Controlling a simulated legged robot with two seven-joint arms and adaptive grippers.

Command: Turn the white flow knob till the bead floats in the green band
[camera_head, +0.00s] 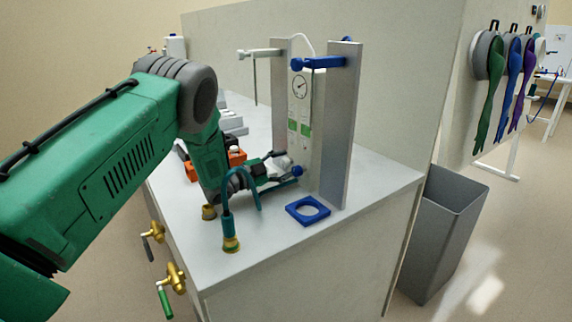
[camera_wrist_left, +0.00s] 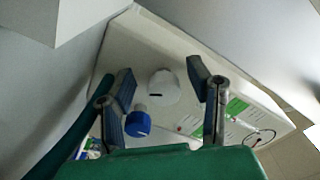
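The white flow knob (camera_wrist_left: 163,87), round with a dark pointer mark, shows between the fingers of my left gripper (camera_wrist_left: 160,72) in the wrist view. The fingers are open, one on each side of it; I cannot tell whether they touch it. A blue knob (camera_wrist_left: 138,124) sits beside it, near one finger. In the head view my left gripper (camera_head: 284,168) is at the foot of the white panel (camera_head: 299,108), partly covering the knobs. The panel has a round gauge and green bands (camera_head: 305,130). The bead is too small to make out. My right gripper is not in view.
Grey upright plates (camera_head: 339,130) flank the panel closely. A blue square ring (camera_head: 308,211) lies in front on the white bench top. A grey bin (camera_head: 440,235) stands right of the bench.

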